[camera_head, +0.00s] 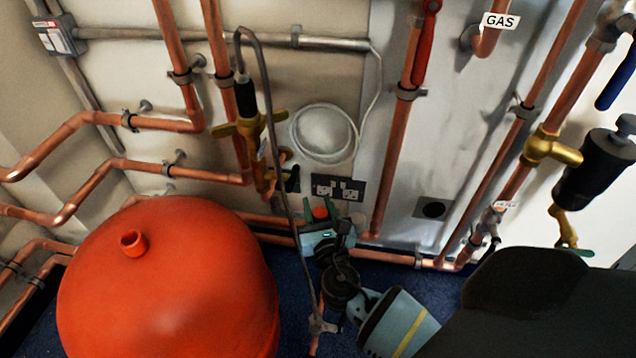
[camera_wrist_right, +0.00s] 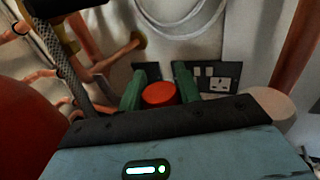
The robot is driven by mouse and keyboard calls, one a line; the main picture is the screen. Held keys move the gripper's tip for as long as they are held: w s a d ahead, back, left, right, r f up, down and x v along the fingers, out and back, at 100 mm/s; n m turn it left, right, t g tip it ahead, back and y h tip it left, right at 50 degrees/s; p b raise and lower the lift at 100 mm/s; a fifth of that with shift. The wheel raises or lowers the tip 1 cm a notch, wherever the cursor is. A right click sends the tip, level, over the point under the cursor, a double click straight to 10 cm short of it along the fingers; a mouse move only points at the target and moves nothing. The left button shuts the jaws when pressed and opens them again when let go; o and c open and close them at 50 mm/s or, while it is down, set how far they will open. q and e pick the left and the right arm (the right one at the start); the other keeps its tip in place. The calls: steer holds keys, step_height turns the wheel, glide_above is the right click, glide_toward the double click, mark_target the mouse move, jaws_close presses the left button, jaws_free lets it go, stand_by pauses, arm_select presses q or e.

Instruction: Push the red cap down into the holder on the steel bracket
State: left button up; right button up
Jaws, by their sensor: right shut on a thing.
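The red cap (camera_head: 320,213) is between the fingers of my right gripper (camera_head: 321,216), low in front of the back wall and right of the big red vessel. In the right wrist view the red cap (camera_wrist_right: 160,94) shows its round top between the two green fingers of my right gripper (camera_wrist_right: 158,90), which is shut on it. The cap's underside is hidden by the gripper body. I cannot make out the holder or the steel bracket for sure; whether the cap touches a holder is hidden. My left gripper is not in view.
The red vessel (camera_head: 170,290) fills the lower left. A grey hose (camera_head: 275,130) hangs close left of my right gripper. Copper pipes (camera_head: 395,150) run along the wall. A double socket (camera_head: 338,188) is behind the gripper, with a coiled white cable (camera_head: 325,135) above.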

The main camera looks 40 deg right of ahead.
steer(key=o, duration=1)
steer(key=shift+o, duration=0.2)
steer(key=shift+s+a, duration=0.1)
steer(key=shift+s, duration=0.1)
steer(key=p+v, duration=0.1)
steer(key=v, duration=0.6)
steer(key=shift+s+a+p, duration=0.15)
steer(key=shift+s+p, duration=0.05)
steer(key=shift+p, duration=0.1)
